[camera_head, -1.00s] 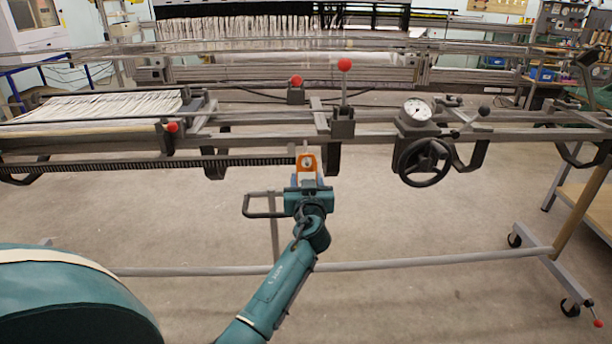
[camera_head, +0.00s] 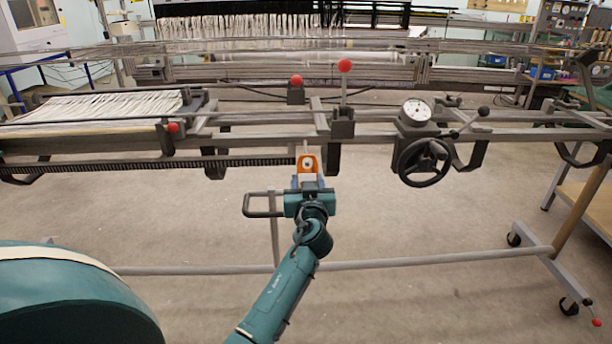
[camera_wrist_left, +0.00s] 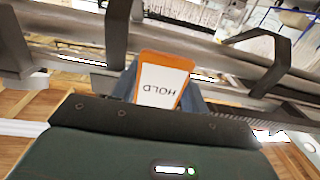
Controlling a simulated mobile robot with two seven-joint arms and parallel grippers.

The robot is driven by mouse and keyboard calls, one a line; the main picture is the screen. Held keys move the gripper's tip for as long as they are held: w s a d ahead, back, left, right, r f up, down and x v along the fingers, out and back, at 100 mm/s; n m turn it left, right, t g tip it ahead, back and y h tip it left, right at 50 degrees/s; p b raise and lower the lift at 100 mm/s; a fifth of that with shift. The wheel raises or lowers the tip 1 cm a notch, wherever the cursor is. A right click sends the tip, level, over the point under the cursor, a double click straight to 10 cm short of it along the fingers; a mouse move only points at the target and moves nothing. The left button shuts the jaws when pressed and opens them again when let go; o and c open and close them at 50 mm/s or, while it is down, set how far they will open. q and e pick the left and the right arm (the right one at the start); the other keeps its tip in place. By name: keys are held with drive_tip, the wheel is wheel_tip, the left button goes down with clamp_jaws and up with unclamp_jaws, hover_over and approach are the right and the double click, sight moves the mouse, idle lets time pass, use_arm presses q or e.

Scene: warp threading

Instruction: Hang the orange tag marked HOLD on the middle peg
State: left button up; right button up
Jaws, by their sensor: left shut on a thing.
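The orange tag (camera_head: 308,166) is in the jaws of my left gripper (camera_head: 308,182), in front of the loom's lower front rail. In the left wrist view the orange tag (camera_wrist_left: 163,82) has a white face with HOLD on it, upside down in that picture. The jaws of my left gripper (camera_wrist_left: 165,98) are shut on the tag from both sides. I cannot make out the middle peg in either view. My right gripper is not in view.
The loom's dark front rail (camera_head: 250,160) runs just behind the tag. A black handwheel (camera_head: 424,162) with a dial (camera_head: 417,111) above it is to the right. A red-knobbed lever (camera_head: 344,66) stands behind. The floor in front is mostly clear.

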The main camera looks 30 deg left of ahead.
use_arm(q)
drive_tip(key=shift+v, duration=2.55)
